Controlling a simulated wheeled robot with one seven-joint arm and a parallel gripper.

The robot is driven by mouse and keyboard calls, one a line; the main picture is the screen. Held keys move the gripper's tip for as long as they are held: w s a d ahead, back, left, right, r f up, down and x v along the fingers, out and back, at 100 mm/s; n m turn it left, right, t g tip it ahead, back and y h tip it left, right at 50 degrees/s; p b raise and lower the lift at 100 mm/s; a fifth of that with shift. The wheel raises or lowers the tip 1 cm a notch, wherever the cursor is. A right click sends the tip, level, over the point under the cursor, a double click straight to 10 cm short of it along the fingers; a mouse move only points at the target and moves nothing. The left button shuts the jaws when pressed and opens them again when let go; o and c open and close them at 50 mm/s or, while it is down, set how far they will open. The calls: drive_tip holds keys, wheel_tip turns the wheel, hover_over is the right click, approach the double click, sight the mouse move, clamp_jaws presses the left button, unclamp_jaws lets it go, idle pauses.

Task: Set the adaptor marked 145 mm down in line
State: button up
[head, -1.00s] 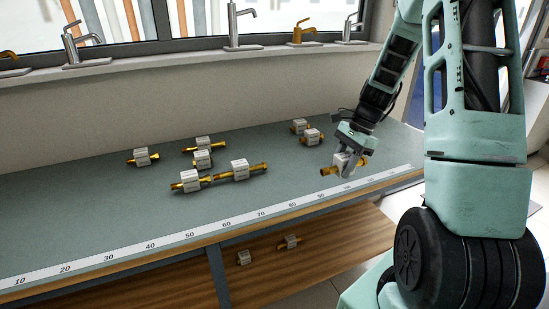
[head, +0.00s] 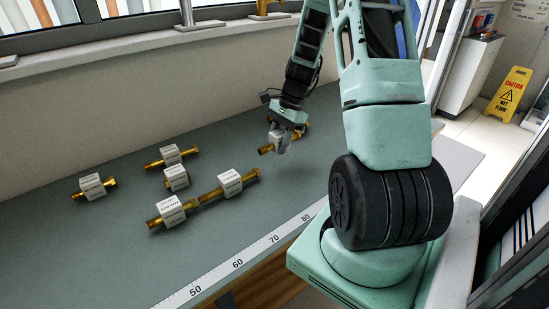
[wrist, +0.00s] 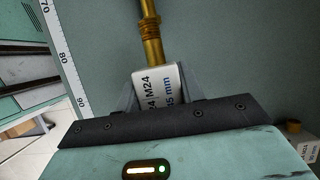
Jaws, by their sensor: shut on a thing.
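My gripper (head: 283,146) is shut on an adaptor with a white label block and brass ends. In the head view the adaptor's brass end (head: 266,149) sticks out left of the fingers. To the left, two labelled adaptors, a nearer one (head: 171,211) and another (head: 230,183), lie nearly end to end, roughly along the ruler. Their labels are too small to read.
Other adaptors lie behind: one at far left (head: 93,187), one at the back (head: 172,156), a short one (head: 177,178). One more block (wrist: 293,129) shows at the wrist view's lower right. The ruler strip (head: 238,263) edges the bench (head: 110,250). Bench between pair and gripper is clear.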

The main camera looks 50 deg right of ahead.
sight(274, 168)
drive_tip(key=shift+f, duration=3.15)
drive_tip(key=o, duration=1.1)
drive_tip(key=shift+f, duration=0.1)
